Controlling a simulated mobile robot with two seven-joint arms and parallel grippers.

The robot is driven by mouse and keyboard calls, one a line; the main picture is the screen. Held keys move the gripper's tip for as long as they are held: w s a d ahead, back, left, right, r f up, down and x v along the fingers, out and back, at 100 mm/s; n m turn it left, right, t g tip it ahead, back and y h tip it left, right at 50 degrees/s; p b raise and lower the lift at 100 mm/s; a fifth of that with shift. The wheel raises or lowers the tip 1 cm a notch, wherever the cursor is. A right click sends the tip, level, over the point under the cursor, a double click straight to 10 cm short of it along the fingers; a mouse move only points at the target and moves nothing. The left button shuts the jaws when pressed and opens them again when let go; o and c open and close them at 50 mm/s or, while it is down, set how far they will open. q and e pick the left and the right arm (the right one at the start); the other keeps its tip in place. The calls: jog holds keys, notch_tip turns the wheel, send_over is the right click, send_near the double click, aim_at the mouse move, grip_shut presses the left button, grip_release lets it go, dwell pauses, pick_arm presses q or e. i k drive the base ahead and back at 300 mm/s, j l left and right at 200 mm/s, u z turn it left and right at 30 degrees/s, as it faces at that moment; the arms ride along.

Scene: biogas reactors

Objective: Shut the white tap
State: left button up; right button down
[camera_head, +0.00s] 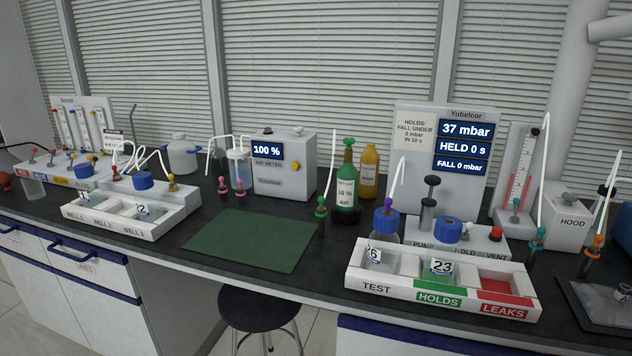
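A light manifold (48,174) stands at the far left of the bench with a row of small taps on it, some with red or orange tips. Coloured labels run along its front, and one at the right reads BLEED. The taps are too small for me to tell which one is white or whether any is open or shut. Several thin white tubes (122,148) arch near the manifold's right end. Neither of my grippers is in view.
A white tray (118,226) with wells stands before the manifold. A green mat (250,239) lies bare mid-bench. A meter (284,165) reads 100 %. At right are a TEST/HOLDS/LEAKS tray (400,291) and a display panel (440,150) reading 37 mbar. A stool (258,309) stands in front.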

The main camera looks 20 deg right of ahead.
aim_at(469, 225)
jog(key=z, duration=1.55)
